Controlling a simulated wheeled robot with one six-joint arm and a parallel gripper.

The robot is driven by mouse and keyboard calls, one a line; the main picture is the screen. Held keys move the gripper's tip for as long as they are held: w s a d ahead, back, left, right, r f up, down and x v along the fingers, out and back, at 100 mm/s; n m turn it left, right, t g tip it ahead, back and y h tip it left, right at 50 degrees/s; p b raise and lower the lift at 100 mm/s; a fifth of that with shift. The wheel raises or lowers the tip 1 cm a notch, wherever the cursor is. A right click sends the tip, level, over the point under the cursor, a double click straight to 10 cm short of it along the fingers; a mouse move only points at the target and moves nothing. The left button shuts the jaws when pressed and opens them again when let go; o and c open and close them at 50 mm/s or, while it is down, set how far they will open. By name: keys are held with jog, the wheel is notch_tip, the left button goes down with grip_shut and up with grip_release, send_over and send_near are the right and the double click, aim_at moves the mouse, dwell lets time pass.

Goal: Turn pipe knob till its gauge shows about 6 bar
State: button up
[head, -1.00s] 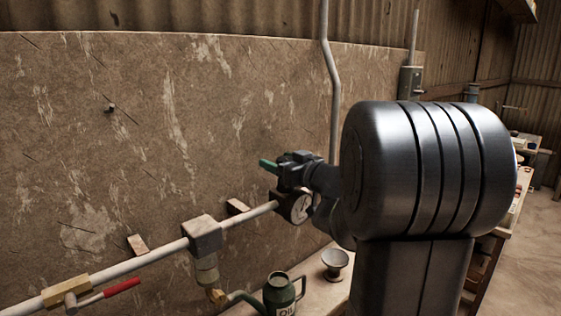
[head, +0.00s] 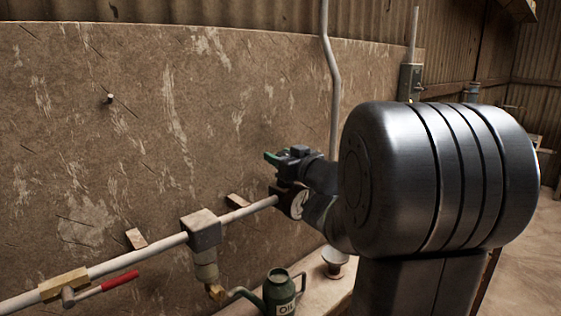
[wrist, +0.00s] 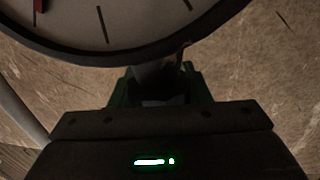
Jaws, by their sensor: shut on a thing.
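The gauge (head: 299,204) sits at the right end of the wall pipe, seen edge-on and partly covered by my arm in the head view. In the wrist view the lower part of its pale dial (wrist: 120,22) fills the top, with dark tick marks and a small red mark at the upper left. The needle and numbers cannot be read. My gripper (head: 272,158) has green fingers, which also show below the dial in the wrist view (wrist: 160,88). It is shut on the pipe knob, which is mostly hidden between the fingers, just beneath a short stem.
The pale pipe (head: 140,255) runs along the wall, with a grey block fitting (head: 202,230) and a red lever valve (head: 120,280). A green oil can (head: 280,290) and a small metal funnel (head: 335,262) stand on the bench below my arm.

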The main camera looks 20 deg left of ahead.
jog(key=shift+w+d+m+t+h+b, duration=0.15)
jog(key=shift+m+t+h+b, duration=0.85)
jog(key=shift+b, duration=1)
jog(key=t+b, duration=0.1)
jog(key=b, duration=0.3)
jog(key=shift+w+m+t+h, duration=0.1)
jog(key=shift+m+t+h, duration=0.3)
jog(key=m+h+b, duration=0.1)
jog(key=b, duration=0.5)
jog(key=t+h+b, duration=0.1)
jog(key=b, duration=0.5)
jog(key=m+t+h+b, duration=0.1)
jog(key=b, duration=0.5)
jog(key=shift+w+f+m, duration=0.3)
jog(key=shift+f, duration=0.1)
jog(key=m+t+h+b, duration=0.1)
jog(key=b, duration=0.2)
jog(key=shift+d+b, duration=0.15)
jog(key=shift+b, duration=0.15)
jog(key=shift+d+r+m+t+h+b, duration=0.1)
jog(key=shift+m+t+h+b, duration=0.3)
jog(key=shift+h+b, duration=0.35)
jog(key=shift+d+r+m+t+h+b, duration=0.1)
jog(key=shift+m+t+h+b, duration=0.1)
jog(key=shift+m+h+b, duration=0.4)
jog(key=o, duration=1)
jog(key=shift+s+r, duration=0.1)
jog(key=shift+r, duration=0.05)
jog(key=shift+d, duration=0.1)
